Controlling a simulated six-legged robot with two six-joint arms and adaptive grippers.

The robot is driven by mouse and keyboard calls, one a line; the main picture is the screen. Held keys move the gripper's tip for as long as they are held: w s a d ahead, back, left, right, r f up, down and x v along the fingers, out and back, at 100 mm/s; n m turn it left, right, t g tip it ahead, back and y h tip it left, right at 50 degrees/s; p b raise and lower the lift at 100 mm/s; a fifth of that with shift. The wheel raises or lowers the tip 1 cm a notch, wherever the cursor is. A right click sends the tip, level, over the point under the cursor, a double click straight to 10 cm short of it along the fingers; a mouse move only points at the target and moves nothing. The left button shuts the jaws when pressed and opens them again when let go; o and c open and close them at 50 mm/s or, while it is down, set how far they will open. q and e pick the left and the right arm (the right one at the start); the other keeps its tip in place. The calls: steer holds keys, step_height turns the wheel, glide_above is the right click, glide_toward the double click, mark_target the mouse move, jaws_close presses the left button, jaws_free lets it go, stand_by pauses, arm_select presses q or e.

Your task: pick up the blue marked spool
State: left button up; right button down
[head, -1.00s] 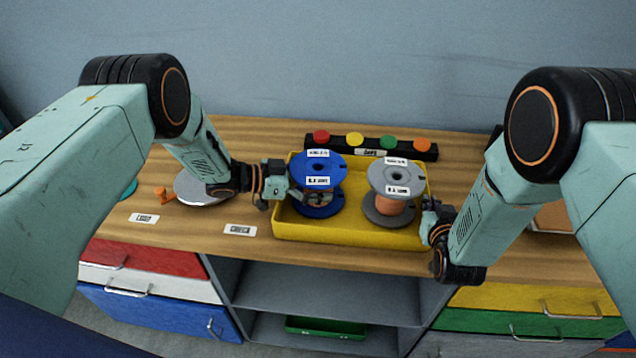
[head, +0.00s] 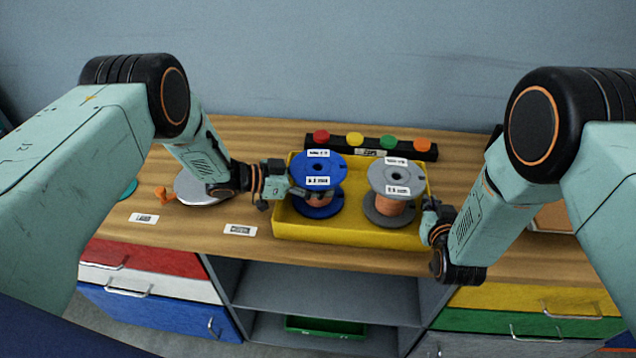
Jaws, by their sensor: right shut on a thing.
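The blue marked spool (head: 318,167) stands upright in the left part of the yellow tray (head: 350,232), with white labels on its upper flange and an orange core. My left gripper (head: 292,198) is at the spool's left side; its fingers look spread, partly hidden by the flange, and not closed around the core. A grey spool (head: 395,177) with an orange core stands beside it on the right. My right gripper (head: 431,206) is at the tray's right end and looks shut on the tray's wall; its fingertips are mostly hidden.
A black bar with coloured buttons (head: 373,150) lies behind the tray. A grey round plate (head: 202,188) and an orange piece (head: 165,195) are at the left. White labels (head: 240,230) lie on the bench's front. Drawers (head: 150,300) and an open shelf (head: 320,285) are below.

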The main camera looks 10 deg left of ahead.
arm_select(q)
steer(key=shift+r, duration=0.1)
steer(key=c, duration=0.3)
step_height(320, 180, up, 10)
stand_by(0.6)
arm_select(e)
steer(key=c, duration=1.4)
jaws_free()
steer(key=shift+f, duration=0.1)
steer(key=shift+c, duration=0.2)
